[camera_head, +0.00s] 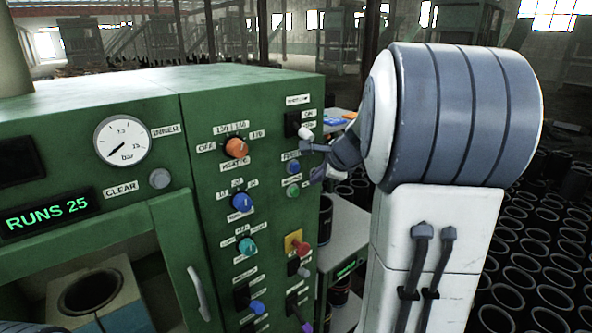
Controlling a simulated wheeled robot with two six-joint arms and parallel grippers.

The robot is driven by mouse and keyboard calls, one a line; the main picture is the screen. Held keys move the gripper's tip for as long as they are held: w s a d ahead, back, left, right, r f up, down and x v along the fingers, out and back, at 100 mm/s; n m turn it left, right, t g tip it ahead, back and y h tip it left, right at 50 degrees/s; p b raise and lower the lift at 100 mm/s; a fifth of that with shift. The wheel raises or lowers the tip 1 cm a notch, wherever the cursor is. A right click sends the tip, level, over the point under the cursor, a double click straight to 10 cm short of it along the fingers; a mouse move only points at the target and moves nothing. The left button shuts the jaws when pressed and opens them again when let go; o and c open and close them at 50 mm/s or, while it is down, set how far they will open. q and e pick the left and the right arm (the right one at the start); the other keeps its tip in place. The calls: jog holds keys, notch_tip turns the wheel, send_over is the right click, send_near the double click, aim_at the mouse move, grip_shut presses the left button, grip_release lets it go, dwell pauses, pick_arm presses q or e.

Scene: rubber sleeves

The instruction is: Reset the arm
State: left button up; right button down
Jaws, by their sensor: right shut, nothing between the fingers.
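My right arm fills the right side of the head view, with a large grey-blue and white joint in front. My right gripper (320,152) shows as a small grey-blue shape left of that joint. It is shut and empty, in front of the upper right edge of the green machine's control panel (222,182), close to the topmost switch (292,124) and a blue button (293,167). The joint hides part of the arm, and I cannot tell whether the gripper touches the panel. My left gripper is out of view.
The green machine has a pressure gauge (123,141), a display reading RUNS 25 (48,213), an orange knob (236,147) and a door handle (198,293). A grey shelf (343,240) stands beside it. Many black sleeves (505,264) crowd the right.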

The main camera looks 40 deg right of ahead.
dwell(0.4)
jog(key=s+a+f+n+g+y+b, duration=0.1)
jog(key=s+a+f+n+g, duration=0.3)
jog(key=a, duration=0.6)
jog(key=a+f+n+t+y+b, duration=0.1)
jog(key=a+f+n+y, duration=0.1)
jog(key=a+n, duration=0.55)
jog(key=s+a+f+n+g+y+b, duration=0.1)
jog(key=s+a+f+n+g, duration=0.2)
jog(key=a, duration=0.8)
jog(key=s+a+f+n+g+h+b, duration=0.1)
jog(key=s+a+f+n, duration=0.3)
jog(key=s+n, duration=0.5)
jog(key=s+a+f+n+g+h+b, duration=0.1)
jog(key=s+a+f+n, duration=0.3)
jog(key=s+n, duration=0.5)
jog(key=shift+s+a+f+g+b, duration=0.3)
jog(key=shift+s+a+f+g, duration=0.1)
jog(key=shift+s+a+g, duration=0.2)
